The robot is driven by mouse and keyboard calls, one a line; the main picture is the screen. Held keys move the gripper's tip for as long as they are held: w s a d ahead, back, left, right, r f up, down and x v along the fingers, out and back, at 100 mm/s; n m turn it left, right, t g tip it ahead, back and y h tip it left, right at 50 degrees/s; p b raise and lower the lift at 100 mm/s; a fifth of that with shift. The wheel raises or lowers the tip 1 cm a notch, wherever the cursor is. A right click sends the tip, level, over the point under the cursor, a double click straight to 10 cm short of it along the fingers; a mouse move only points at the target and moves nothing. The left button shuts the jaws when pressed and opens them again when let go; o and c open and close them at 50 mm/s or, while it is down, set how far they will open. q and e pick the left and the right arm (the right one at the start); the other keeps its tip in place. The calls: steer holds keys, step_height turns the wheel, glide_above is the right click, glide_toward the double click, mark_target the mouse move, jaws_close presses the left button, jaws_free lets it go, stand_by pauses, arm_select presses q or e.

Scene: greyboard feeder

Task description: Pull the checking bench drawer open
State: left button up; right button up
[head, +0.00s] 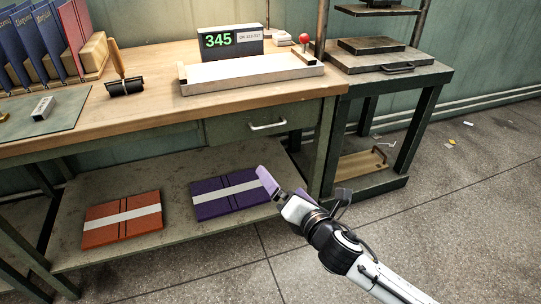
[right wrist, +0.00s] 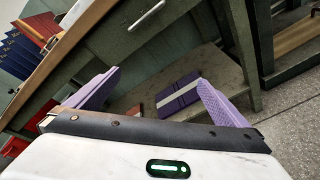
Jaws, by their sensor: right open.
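The checking bench drawer (head: 228,127) is a grey-green front under the right part of the wooden bench top. It looks shut, flush with the bench frame. Its pale bar handle (head: 268,126) also shows at the top of the right wrist view (right wrist: 147,15). My right gripper (head: 266,180) has purple fingers and is in front of and below the handle, apart from it. In the right wrist view the fingers are spread wide with nothing between them (right wrist: 160,76). My left gripper is in neither view.
The lower shelf (head: 180,178) holds an orange folder (head: 122,218) and a purple folder (head: 228,193). A dark metal stand (head: 395,85) is to the right. The floor in front is clear.

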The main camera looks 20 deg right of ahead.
mark_target(270, 127)
arm_select(q)
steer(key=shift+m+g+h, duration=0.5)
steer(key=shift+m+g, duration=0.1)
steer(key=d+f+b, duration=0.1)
steer(key=b, duration=0.1)
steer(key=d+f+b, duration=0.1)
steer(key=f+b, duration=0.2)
steer(key=b, duration=0.1)
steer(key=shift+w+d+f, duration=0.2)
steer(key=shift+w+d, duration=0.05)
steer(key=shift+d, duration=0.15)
arm_select(e)
steer(key=w+r+n+t, duration=0.1)
steer(key=w+r+n, duration=0.1)
steer(key=w, duration=0.3)
steer(key=w+d+r+n+t, duration=0.1)
steer(key=w+r+n, duration=0.1)
steer(key=w, duration=0.3)
steer(key=w+r+n, duration=0.1)
steer(key=w+n, duration=0.3)
steer(key=w, duration=0.2)
steer(key=shift+w+d+r+t+h, duration=0.1)
steer(key=shift+d+r+t+h, duration=0.3)
steer(key=c, duration=1.3)
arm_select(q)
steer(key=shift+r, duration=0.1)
arm_select(e)
steer(key=shift+c, duration=0.3)
